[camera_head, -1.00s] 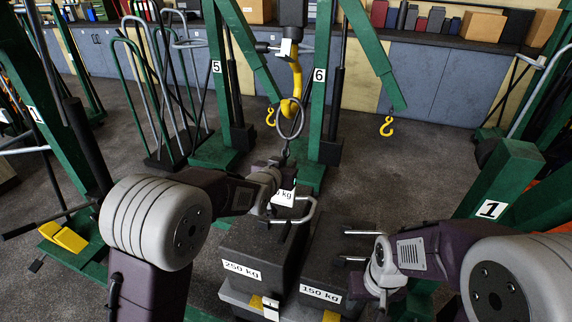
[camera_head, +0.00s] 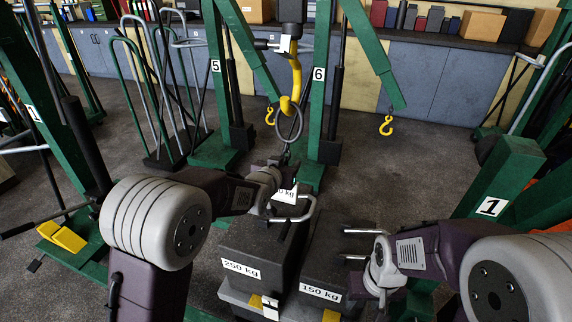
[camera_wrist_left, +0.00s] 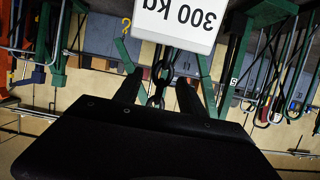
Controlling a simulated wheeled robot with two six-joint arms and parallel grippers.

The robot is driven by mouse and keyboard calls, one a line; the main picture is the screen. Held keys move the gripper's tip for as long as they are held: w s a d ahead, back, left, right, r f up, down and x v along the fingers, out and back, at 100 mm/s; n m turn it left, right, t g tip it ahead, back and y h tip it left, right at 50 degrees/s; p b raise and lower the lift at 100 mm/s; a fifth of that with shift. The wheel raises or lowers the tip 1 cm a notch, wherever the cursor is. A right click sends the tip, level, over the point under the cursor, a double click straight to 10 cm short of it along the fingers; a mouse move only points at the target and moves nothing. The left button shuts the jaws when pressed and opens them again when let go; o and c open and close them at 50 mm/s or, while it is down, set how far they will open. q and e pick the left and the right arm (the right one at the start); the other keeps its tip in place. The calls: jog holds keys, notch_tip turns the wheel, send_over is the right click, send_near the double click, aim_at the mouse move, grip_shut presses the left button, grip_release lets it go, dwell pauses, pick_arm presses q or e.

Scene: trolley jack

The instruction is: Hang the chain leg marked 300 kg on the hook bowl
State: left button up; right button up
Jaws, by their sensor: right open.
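The yellow hook (camera_head: 296,78) hangs from a dark block at the top centre of the head view. A grey ring (camera_head: 290,124) hangs down from its bowl and appears threaded on it; the exact contact is small. Below the ring, the chain (camera_wrist_left: 160,92) runs down to the white 300 kg tag (camera_wrist_left: 178,20), which shows tilted in the head view (camera_head: 286,190). My left gripper (camera_wrist_left: 160,82) has its two dark fingers on either side of the chain, with gaps visible. My right gripper (camera_head: 384,296) is open, low beside the 150 kg block, its fingers mostly hidden.
A 250 kg block (camera_head: 252,250) with a grey handle and a 150 kg block (camera_head: 322,280) stand below my left gripper. Green posts marked 5 (camera_head: 222,90) and 6 (camera_head: 318,90) stand behind the hook. A green post marked 1 (camera_head: 498,185) is at the right.

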pick_arm(q)
jog(key=shift+f, duration=0.2)
jog(key=v, duration=0.9)
jog(key=a+r+n+y+p, duration=0.1)
jog(key=a+r+y+p, duration=0.1)
jog(key=a+r+p, duration=0.35)
jog(key=s+a+f+n+g+y+p, duration=0.1)
jog(key=s+a+f+g+p, duration=0.1)
jog(key=s+a+f+g, duration=0.3)
jog(key=s+a+f+n+g+y+p, duration=0.1)
jog(key=s+a+f+n+g+p, duration=0.15)
jog(key=s+a+f, duration=0.4)
jog(key=s+d+f+g, duration=0.1)
jog(key=s+g, duration=0.1)
jog(key=s, duration=0.4)
jog(key=s+d+f+g, duration=0.1)
jog(key=s+f+g, duration=0.1)
jog(key=s, duration=0.5)
jog(key=shift+d+m+g, duration=0.3)
jog(key=shift+m+g, duration=0.05)
jog(key=shift+w+f, duration=0.1)
